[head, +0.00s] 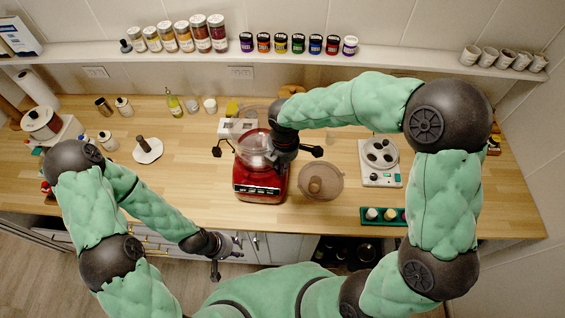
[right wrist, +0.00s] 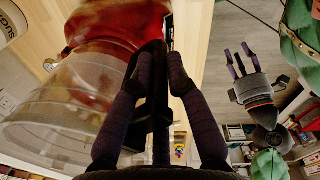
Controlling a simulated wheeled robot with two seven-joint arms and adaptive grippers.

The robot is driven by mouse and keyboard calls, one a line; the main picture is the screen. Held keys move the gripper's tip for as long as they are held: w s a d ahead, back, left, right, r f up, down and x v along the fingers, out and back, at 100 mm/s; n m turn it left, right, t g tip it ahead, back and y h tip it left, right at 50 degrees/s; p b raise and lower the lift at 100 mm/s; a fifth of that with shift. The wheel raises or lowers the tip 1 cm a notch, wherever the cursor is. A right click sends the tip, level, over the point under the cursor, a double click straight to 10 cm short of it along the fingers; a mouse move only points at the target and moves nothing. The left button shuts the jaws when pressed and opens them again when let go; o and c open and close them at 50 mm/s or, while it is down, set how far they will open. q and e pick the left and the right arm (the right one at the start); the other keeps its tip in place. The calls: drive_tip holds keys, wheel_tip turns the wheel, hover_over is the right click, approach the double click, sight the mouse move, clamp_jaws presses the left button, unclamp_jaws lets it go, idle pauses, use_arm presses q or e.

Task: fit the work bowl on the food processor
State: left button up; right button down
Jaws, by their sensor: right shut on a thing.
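The red food processor base (head: 260,184) stands on the wooden counter, and its red body also shows in the right wrist view (right wrist: 115,20). The clear work bowl (head: 252,146) appears upright at the top of the base; in the right wrist view the bowl (right wrist: 65,105) lies left of the fingers, beside the red body. My right gripper (right wrist: 163,75) is shut on the bowl's dark handle, which the fingers mostly hide. I cannot tell whether the bowl is fully seated. My left gripper (head: 227,254) is empty and open, low in front of the counter; its spread fingers show in the right wrist view (right wrist: 240,62).
A round translucent lid-like piece (head: 320,190) lies just right of the base. A white disc with a dark stem (head: 148,152) lies to the left. A white scale (head: 381,170) and a green tray (head: 368,222) stand to the right. Jars line the shelf behind.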

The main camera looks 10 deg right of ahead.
drive_tip(key=shift+f+b, duration=0.7)
drive_tip(key=shift+f, duration=0.3)
idle(0.5)
drive_tip(key=c, duration=1.1)
unclamp_jaws()
drive_tip(key=shift+s, duration=0.1)
drive_tip(key=r, duration=1.2)
drive_tip(key=shift+s, duration=0.2)
drive_tip(key=shift+f, duration=0.1)
